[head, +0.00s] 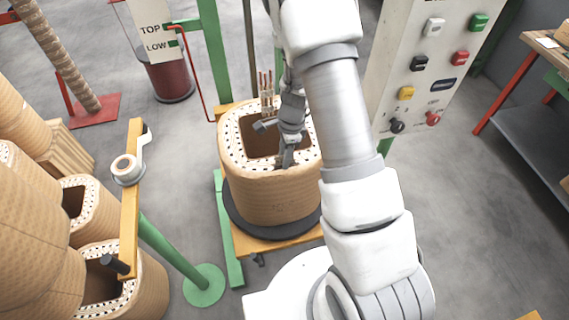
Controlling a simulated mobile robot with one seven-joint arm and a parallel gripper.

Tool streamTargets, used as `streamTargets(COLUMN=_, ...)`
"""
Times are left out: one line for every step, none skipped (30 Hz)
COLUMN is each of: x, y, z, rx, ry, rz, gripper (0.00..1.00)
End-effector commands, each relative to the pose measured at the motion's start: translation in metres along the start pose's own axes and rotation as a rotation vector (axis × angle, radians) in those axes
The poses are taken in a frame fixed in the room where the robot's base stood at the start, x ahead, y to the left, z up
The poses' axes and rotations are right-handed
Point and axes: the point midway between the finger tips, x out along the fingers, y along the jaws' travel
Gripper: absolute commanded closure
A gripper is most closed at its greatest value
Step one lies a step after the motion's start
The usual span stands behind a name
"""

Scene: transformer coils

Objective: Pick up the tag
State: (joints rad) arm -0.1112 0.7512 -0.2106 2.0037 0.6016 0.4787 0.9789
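I cannot make out a tag in the head view. My gripper (271,145) is over the top of a tan transformer coil (270,200), which stands upright in the middle. One finger reaches left over the coil's dark opening, and the other points down at the near rim. The fingers look spread apart, with nothing visible between them. I cannot tell whether a fingertip touches the rim. My arm covers the coil's right side and may hide a small tag.
A control panel (432,70) with coloured buttons stands right of the arm. A dark red bin (167,80) is behind. Grey floor is open at right.

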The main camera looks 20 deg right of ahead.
Motion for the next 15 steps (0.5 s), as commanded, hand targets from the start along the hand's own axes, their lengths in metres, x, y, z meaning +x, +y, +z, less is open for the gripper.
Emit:
streamTargets(x=0.0001, y=-0.0003, z=0.0, rx=0.0, ry=0.0, rz=-0.001, gripper=0.6)
streamTargets(x=0.0, y=-0.0003, z=0.0, rx=0.0, ry=0.0, rz=-0.001, gripper=0.6)
streamTargets(x=-0.0002, y=-0.0003, z=0.0001, rx=0.0, ry=0.0, rz=-0.001, gripper=0.6)
streamTargets(x=-0.0002, y=-0.0003, z=0.0001, rx=0.0, ry=0.0, rz=-0.001, gripper=0.6)
streamTargets(x=-0.0003, y=-0.0003, z=0.0001, rx=0.0, ry=0.0, rz=-0.001, gripper=0.6)
streamTargets(x=-0.0003, y=-0.0003, z=0.0001, rx=0.0, ry=0.0, rz=-0.001, gripper=0.67)
streamTargets(x=-0.0003, y=-0.0003, z=0.0001, rx=0.0, ry=0.0, rz=-0.001, gripper=0.73)
streamTargets(x=-0.0004, y=-0.0003, z=0.0001, rx=0.0, ry=0.0, rz=-0.001, gripper=0.78)
streamTargets(x=-0.0004, y=-0.0003, z=0.0001, rx=0.0, ry=0.0, rz=-0.001, gripper=0.85)
streamTargets(x=-0.0004, y=-0.0003, z=0.0001, rx=0.0, ry=0.0, rz=-0.001, gripper=0.91)
streamTargets(x=-0.0005, y=-0.0003, z=0.0001, rx=0.0, ry=0.0, rz=-0.001, gripper=0.96)
streamTargets(x=-0.0005, y=-0.0003, z=0.0001, rx=0.0, ry=0.0, rz=-0.001, gripper=1.0)
streamTargets(x=-0.0005, y=-0.0003, z=0.0001, rx=0.0, ry=0.0, rz=-0.001, gripper=1.0)
streamTargets(x=-0.0005, y=-0.0003, z=0.0001, rx=0.0, ry=0.0, rz=-0.001, gripper=1.0)
streamTargets(x=-0.0006, y=-0.0003, z=0.0001, rx=0.0, ry=0.0, rz=-0.001, gripper=1.0)
